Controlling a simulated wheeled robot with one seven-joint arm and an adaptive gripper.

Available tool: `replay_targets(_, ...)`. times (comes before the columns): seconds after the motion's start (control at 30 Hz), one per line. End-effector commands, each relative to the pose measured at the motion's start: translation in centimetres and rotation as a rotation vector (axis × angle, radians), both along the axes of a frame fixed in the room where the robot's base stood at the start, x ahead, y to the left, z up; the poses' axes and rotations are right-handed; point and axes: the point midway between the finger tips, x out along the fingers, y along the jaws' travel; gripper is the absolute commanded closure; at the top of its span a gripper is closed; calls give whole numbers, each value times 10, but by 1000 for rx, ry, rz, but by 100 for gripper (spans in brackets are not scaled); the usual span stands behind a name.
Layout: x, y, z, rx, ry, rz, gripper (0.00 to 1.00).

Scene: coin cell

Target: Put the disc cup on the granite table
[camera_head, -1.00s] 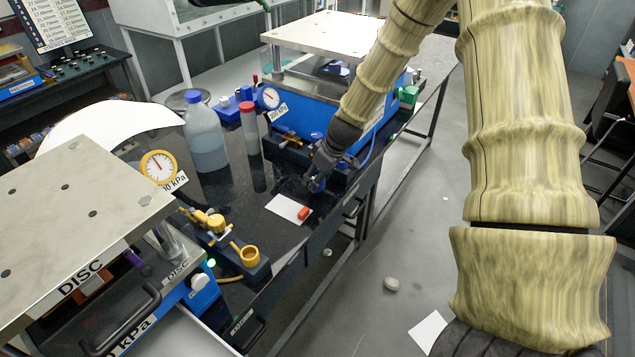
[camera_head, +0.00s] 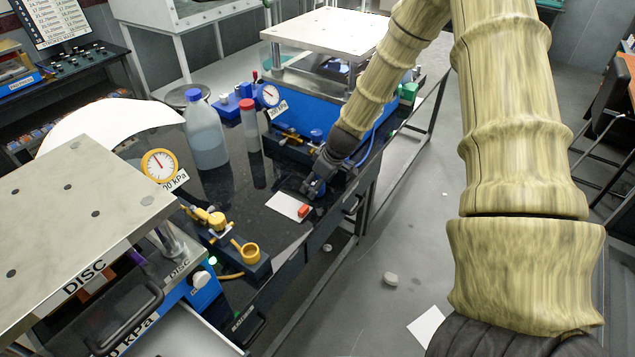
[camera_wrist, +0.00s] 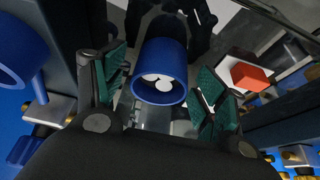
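A blue cup (camera_wrist: 160,92) with a small pale round piece inside shows between my fingers in the wrist view, mouth towards the camera. My gripper (camera_wrist: 160,85) has teal pads on both sides of it, with narrow gaps visible. In the head view my gripper (camera_head: 313,190) is low beside the far blue press and hides the cup. The dark glossy granite table (camera_head: 240,190) lies below, with a dark reflection behind the cup. A yellow cup-like ring (camera_head: 250,255) stands at the near press labelled DISC. I cannot tell which one is the disc cup.
A white card (camera_head: 285,205) with a red block (camera_head: 304,210) lies just left of my gripper; the block also shows in the wrist view (camera_wrist: 250,76). A blue ring (camera_wrist: 18,50) is close at left. A blue-capped bottle (camera_head: 205,135) and red-capped tube (camera_head: 250,128) stand behind.

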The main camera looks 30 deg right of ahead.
Motion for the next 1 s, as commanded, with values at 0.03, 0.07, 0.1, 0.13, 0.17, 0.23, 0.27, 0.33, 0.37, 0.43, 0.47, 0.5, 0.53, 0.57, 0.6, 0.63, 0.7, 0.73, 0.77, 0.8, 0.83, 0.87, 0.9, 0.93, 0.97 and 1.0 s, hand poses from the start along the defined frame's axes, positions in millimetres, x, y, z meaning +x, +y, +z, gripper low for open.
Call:
replay_targets(0.03, 0, 0, 0, 0, 0, 0, 27)
replay_targets(0.07, 0, 0, 0, 0, 0, 0, 27)
replay_targets(0.1, 0, 0, 0, 0, 0, 0, 27)
replay_targets(0.13, 0, 0, 0, 0, 0, 0, 27)
replay_targets(0.17, 0, 0, 0, 0, 0, 0, 27)
replay_targets(0.23, 0, 0, 0, 0, 0, 0, 27)
replay_targets(0.27, 0, 0, 1, 0, 0, 0, 27)
replay_targets(0.33, 0, 0, 4, 0, 0, 0, 27)
replay_targets(0.37, 0, 0, 5, 0, 0, 0, 27)
replay_targets(0.43, -1, 0, 7, 0, -1, 1, 27)
replay_targets(0.47, -2, 0, 9, 0, 0, 2, 27)
replay_targets(0.5, -3, -1, 12, 0, 0, 1, 27)
replay_targets(0.53, -4, -1, 15, 0, -1, 1, 27)
replay_targets(0.57, -5, -2, 17, -1, -1, 1, 27)
replay_targets(0.6, -6, -3, 21, -1, -1, 1, 27)
replay_targets(0.63, -7, -3, 24, 0, -2, 1, 27)
replay_targets(0.7, -11, -4, 31, -1, -1, 1, 27)
replay_targets(0.73, -12, -5, 34, -1, -1, 1, 27)
replay_targets(0.77, -13, -5, 37, 0, -1, 1, 27)
replay_targets(0.8, -14, -6, 41, -1, -2, 1, 27)
replay_targets(0.83, -15, -6, 44, -1, -2, 1, 27)
replay_targets(0.87, -16, -7, 47, -2, -3, 1, 27)
replay_targets(0.9, -18, -8, 51, -2, -2, 1, 27)
replay_targets(0.93, -19, -8, 54, -1, -1, 1, 27)
replay_targets(0.97, -21, -8, 57, -1, -1, 1, 27)
replay_targets(1.0, -22, -9, 61, -1, -1, 1, 27)
